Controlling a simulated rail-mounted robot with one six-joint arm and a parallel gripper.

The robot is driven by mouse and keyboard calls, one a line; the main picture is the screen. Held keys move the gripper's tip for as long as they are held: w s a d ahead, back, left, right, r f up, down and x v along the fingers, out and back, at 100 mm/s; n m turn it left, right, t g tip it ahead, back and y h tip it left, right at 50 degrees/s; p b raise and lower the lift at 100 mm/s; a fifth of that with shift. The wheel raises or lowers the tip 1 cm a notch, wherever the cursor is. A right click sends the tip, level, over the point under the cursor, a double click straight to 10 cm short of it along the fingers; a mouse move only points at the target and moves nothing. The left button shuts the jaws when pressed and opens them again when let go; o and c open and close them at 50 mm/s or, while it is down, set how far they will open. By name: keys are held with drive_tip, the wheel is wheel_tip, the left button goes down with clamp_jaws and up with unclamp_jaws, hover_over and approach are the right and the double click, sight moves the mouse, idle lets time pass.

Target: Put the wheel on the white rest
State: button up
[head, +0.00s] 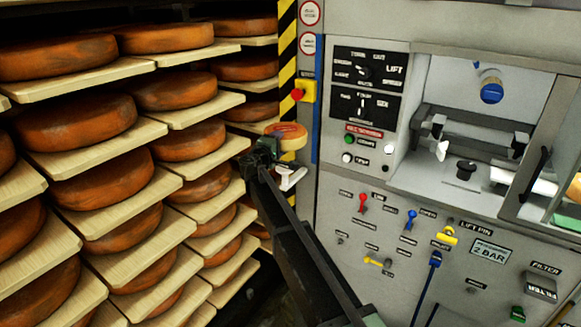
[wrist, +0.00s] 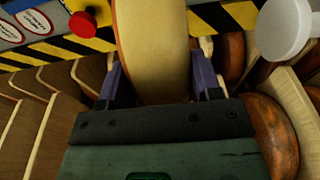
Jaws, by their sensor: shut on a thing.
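My gripper (head: 266,149) is at the end of my outstretched arm, near the striped post. It is shut on a cheese wheel (head: 288,132) with an orange rim and a paler face. In the wrist view the wheel (wrist: 150,45) stands between the two purple fingers. The white rest (head: 290,178) seems to be the small white piece just below the wheel in the head view, partly hidden by my arm. I cannot tell whether wheel and rest touch. A round white disc (wrist: 284,28) shows at the wrist view's upper right; I cannot tell if it belongs to the rest.
Wooden shelf boards (head: 100,150) with several orange wheels (head: 75,122) fill the left. A red stop button on a yellow box (head: 305,91) is close above the held wheel. A grey machine panel (head: 400,185) with levers and knobs stands on the right.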

drive_tip(key=f+b, duration=1)
drive_tip(key=shift+s+a+f, duration=0.15)
drive_tip(key=shift+s, duration=0.05)
drive_tip(key=shift+r, duration=0.25)
drive_tip(key=o, duration=1.1)
drive_tip(key=shift+f, duration=0.2)
drive_tip(key=o, duration=0.4)
drive_tip(key=shift+r, duration=0.1)
drive_tip(key=shift+o, duration=0.2)
